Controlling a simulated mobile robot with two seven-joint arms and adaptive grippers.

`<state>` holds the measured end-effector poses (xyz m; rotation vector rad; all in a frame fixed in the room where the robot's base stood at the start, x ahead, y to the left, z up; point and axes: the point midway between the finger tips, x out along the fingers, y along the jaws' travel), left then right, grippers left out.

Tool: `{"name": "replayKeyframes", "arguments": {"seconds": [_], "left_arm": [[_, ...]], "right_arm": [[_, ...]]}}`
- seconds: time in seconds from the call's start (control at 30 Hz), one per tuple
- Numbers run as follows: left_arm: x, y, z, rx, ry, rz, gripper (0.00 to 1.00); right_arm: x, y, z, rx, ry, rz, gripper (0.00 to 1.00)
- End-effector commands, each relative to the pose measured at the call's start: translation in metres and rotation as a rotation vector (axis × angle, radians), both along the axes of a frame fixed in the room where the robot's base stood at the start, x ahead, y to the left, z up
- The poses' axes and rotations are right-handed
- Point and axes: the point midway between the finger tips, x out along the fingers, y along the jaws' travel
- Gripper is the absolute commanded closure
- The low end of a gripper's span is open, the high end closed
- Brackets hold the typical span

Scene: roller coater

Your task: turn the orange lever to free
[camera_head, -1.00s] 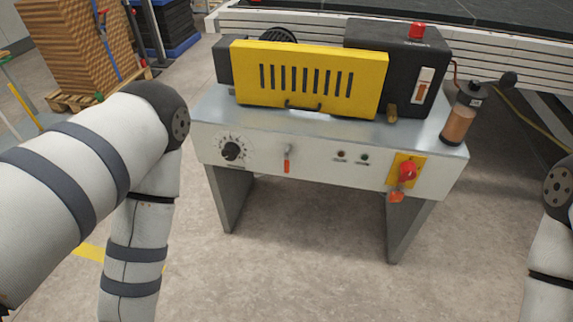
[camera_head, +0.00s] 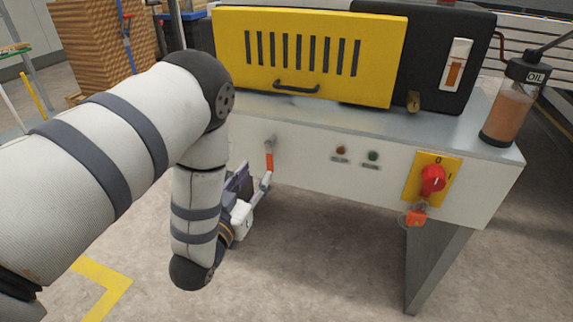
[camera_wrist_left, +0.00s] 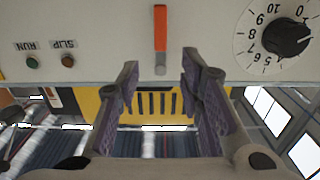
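The orange lever (camera_head: 269,160) is on the pale front panel of the machine. It hangs straight down from a small metal pivot. In the left wrist view, which is upside down, the lever (camera_wrist_left: 160,27) shows at the top middle. My left gripper (camera_head: 256,180) is at the panel's lower edge, close to the lever. Its two fingers (camera_wrist_left: 160,66) are apart, one on each side of the lever's line in the left wrist view, with nothing held between them. I cannot tell whether a finger touches the lever. My forearm hides part of the panel. My right gripper is out of view.
A black numbered dial (camera_wrist_left: 287,38) sits beside the lever. Two small indicator buttons (camera_head: 341,150) and a red rotary switch (camera_head: 433,180) on a yellow plate are to the right. A yellow slotted guard (camera_head: 310,55) and an oil bottle (camera_head: 505,110) stand above. The floor below is open.

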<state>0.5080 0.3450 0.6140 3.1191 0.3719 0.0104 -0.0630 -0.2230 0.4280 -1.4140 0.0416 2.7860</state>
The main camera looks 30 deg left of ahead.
Motion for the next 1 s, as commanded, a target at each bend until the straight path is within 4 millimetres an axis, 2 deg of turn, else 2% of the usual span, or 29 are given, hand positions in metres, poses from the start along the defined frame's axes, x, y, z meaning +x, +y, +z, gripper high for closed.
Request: {"name": "replayKeyframes", "arguments": {"seconds": [0.2, 0.33, 0.5, 0.73, 0.8, 0.9, 1.0], "left_arm": [[0.055, 0.013, -0.002, 0.001, 0.000, -0.002, 0.66], [0.078, 0.018, -0.002, 0.001, 0.002, -0.002, 0.66], [0.091, 0.021, -0.001, 0.000, 0.005, -0.002, 0.66], [0.092, 0.021, 0.000, 0.000, 0.005, -0.001, 0.66], [0.091, 0.021, 0.000, 0.000, 0.006, -0.001, 0.82], [0.091, 0.021, -0.001, 0.000, 0.006, -0.001, 1.00], [0.091, 0.021, -0.001, 0.000, 0.006, -0.001, 1.00]], "right_arm": [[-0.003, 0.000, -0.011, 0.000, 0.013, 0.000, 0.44], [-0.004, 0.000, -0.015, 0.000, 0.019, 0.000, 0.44], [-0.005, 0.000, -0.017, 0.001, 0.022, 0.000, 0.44], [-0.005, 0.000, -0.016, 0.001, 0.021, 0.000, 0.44], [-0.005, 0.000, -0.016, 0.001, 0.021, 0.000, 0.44], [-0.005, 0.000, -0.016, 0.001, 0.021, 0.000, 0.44], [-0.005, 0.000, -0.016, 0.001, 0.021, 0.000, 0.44]]}}
